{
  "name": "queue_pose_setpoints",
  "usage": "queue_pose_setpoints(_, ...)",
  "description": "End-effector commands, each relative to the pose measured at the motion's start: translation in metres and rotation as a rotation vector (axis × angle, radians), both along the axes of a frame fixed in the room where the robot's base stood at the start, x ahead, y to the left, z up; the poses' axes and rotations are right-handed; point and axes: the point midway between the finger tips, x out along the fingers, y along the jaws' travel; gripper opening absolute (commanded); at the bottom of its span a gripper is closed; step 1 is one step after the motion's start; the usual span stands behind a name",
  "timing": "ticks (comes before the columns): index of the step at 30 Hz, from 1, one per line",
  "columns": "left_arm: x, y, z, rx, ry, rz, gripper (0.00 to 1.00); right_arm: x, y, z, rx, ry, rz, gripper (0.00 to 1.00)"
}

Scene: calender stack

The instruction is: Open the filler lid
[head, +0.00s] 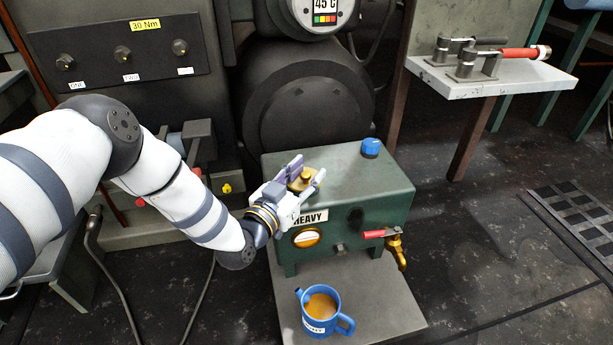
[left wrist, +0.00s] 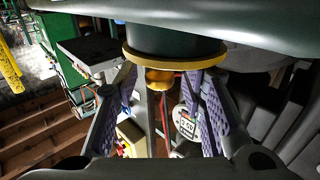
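The filler lid (head: 301,184) is a brass disc with a small knob, on top of a green tank (head: 345,175) labelled "HEAVY". In the left wrist view the lid (left wrist: 178,59) appears upside down as a brass rim on a dark green neck, its round knob (left wrist: 160,79) pointing down. The lid looks seated on the neck. My left gripper (head: 306,174) is at the lid, one finger on each side of the knob. In the left wrist view its purple-padded fingers (left wrist: 160,100) are apart, with gaps beside the knob. My right gripper is not in view.
A blue cap (head: 370,148) stands on the tank's back right corner. A red-handled brass tap (head: 396,248) sticks out at the front. A blue mug (head: 320,311) with brown liquid stands below on the grey plate (head: 388,308). A shelf (head: 500,85) with clamps is at upper right.

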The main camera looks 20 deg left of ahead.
Motion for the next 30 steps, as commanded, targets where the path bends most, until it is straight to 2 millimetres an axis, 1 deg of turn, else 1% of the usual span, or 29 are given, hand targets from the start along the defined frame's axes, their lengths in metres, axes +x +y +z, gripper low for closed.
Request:
queue_pose_setpoints(3,0.000,0.000,0.001,0.000,0.000,0.000,0.37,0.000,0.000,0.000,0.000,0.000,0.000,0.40)
queue_pose_setpoints(8,0.000,0.000,0.000,0.000,0.000,0.000,0.01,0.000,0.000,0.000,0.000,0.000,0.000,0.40)
queue_pose_setpoints(20,0.000,0.001,0.004,-0.015,0.023,-0.001,0.00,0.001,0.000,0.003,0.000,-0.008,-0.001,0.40)
queue_pose_setpoints(26,0.003,0.003,0.014,-0.073,0.107,0.000,0.00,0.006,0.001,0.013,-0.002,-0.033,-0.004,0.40)
queue_pose_setpoints(30,0.007,0.004,0.021,-0.138,0.203,-0.001,0.00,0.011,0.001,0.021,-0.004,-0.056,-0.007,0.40)
